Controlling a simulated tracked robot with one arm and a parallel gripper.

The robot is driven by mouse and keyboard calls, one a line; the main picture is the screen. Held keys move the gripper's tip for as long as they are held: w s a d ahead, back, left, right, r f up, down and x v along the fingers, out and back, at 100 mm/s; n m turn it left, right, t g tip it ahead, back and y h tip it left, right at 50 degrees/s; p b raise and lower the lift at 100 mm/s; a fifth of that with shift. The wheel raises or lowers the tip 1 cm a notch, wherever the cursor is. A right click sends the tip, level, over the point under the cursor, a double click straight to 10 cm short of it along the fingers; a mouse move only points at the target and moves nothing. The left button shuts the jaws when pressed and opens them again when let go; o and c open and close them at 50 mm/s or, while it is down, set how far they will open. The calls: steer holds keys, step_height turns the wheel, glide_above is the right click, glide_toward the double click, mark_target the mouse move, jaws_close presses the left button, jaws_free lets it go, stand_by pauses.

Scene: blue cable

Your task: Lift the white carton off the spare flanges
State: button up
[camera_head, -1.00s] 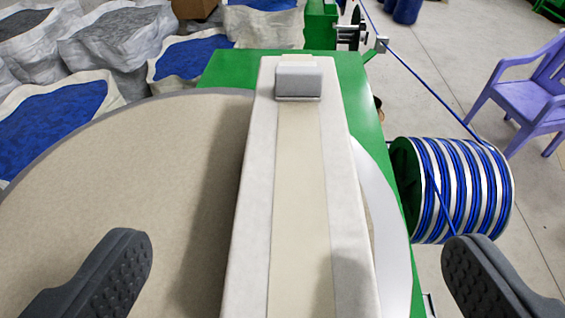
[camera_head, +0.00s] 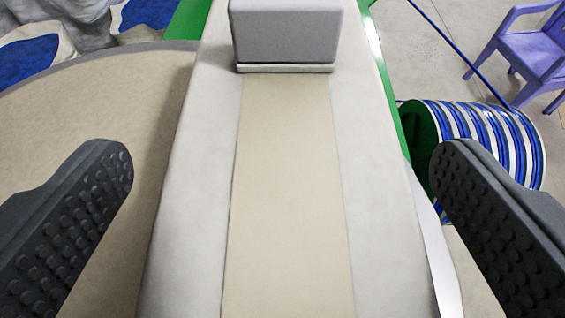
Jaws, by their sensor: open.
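The white carton (camera_head: 190,200) is a long box with a beige strip down the middle of its top. It runs from the bottom edge to the top of the view. A grey block (camera_head: 286,30) stands on its far part. Under the carton, a large round beige disc with a grey rim (camera_head: 90,110), seemingly a spare flange, shows at the left. A white curved edge (camera_head: 436,250) shows at the lower right. My gripper (camera_head: 285,165) is open, with one dark studded finger on each side of the carton. Neither finger clearly touches it. The fingertips' height against the carton's sides is hard to tell.
A drum wound with blue cable (camera_head: 490,140) stands close behind the right finger. A purple chair (camera_head: 515,45) is at the upper right on the grey floor. Pale sacks with blue contents (camera_head: 25,58) are at the upper left. Green surfaces border the carton's far end.

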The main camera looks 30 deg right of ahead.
steer(key=shift+w+d+f, duration=0.1)
steer(key=shift+w+d, duration=0.05)
steer(key=shift+w, duration=0.05)
steer(key=c, duration=1.8)
steer(key=shift+o, duration=0.2)
